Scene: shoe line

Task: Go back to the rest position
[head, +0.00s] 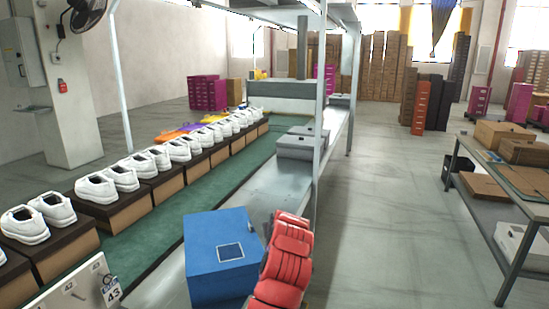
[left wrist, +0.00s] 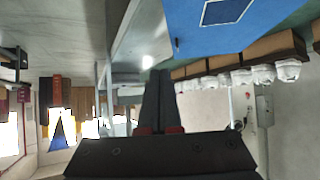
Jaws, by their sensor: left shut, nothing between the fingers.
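My left gripper (left wrist: 159,74) shows in the left wrist view, its two dark fingers together and nothing between them. That view is upside down. The fingers point out past the blue box (left wrist: 215,35), which fills the upper right of that view, and appear clear of it. I cannot make out either gripper in the head view. My right gripper is in no view.
White shoes (head: 122,177) stand on brown boxes along the green conveyor (head: 150,228). A size sign (head: 72,291) is at the near left. A red ribbed form (head: 285,265) beside the blue box is unclear. A table with cartons (head: 506,134) stands right; the floor between is open.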

